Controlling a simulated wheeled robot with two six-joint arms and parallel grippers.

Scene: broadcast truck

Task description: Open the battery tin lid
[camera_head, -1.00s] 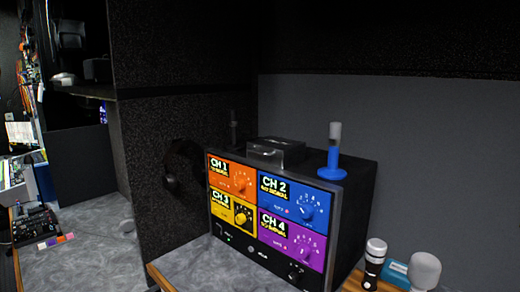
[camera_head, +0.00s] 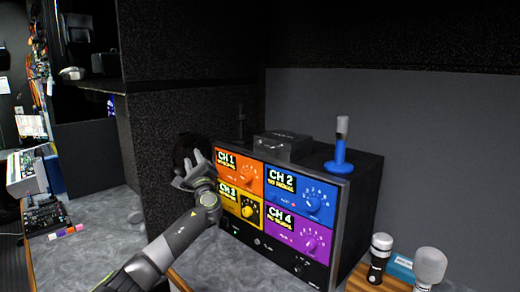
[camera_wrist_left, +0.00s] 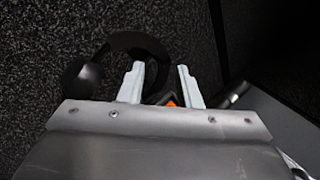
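The battery tin appears to be the small dark metal box (camera_head: 283,146) on top of the four-channel unit (camera_head: 340,231). Its lid looks shut. My left gripper (camera_head: 198,160) is in front of the dark side panel, left of the unit's orange CH 1 panel and well left of the tin. In the left wrist view its two fingers (camera_wrist_left: 162,88) stand apart with nothing held between them. The tin cannot be made out in that view. My right gripper is not in view.
Black headphones (camera_wrist_left: 135,42) hang on the speckled panel close to my left fingers, partly hidden in the head view. A blue-based stand (camera_head: 341,158) is right of the tin. Microphones (camera_head: 379,258) stand at the lower right. A dark shelf is overhead.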

